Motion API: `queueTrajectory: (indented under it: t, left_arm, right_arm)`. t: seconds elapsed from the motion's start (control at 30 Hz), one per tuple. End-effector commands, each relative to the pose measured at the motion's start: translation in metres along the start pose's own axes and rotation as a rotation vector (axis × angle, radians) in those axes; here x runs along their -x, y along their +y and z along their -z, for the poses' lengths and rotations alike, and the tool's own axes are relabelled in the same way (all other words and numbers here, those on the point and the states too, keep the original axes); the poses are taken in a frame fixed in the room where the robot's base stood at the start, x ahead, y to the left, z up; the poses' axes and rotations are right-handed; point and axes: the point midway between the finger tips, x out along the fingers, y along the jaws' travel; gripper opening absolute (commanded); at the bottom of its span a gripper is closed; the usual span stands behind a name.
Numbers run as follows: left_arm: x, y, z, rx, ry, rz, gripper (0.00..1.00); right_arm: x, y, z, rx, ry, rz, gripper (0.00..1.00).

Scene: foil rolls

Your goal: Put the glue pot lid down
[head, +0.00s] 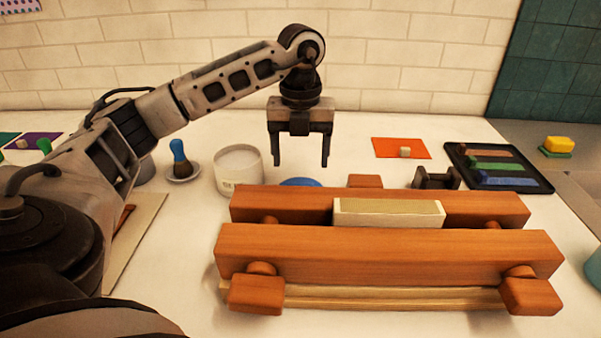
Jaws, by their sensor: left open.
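The glue pot (238,170) is a white round pot, standing uncovered on the white table behind the left end of a wooden press. A flat blue round piece, which looks like the glue pot lid (300,183), lies to the right of the pot. Its near part is hidden behind the press. My left gripper (300,163) points down above the blue lid, with its two fingers apart and nothing between them. A small gap shows between the fingertips and the lid. My right gripper is not in view.
The wooden press (390,257) fills the front middle, with a pale block (388,213) between its beams. A brush (180,160) rests on a small dish left of the pot. A black tray (497,167) with coloured bars and an orange sheet (400,148) lie at the right.

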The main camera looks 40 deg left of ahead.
Motion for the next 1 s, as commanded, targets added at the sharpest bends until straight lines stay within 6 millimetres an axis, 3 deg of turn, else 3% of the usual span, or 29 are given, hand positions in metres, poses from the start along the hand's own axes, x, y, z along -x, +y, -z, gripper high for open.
queueTrajectory:
  t: [0.1,0.33,1.0]
  left_arm:
    - [0.027,-0.002,0.000,-0.002,-0.002,0.005,0.71]
    - [0.060,0.000,0.000,0.000,-0.001,0.002,0.71]
    - [0.064,0.000,0.000,0.000,0.001,0.000,0.71]
  right_arm:
    - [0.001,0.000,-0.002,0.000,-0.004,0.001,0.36]
    - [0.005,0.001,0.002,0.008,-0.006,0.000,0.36]
    - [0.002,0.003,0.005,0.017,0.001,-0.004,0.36]
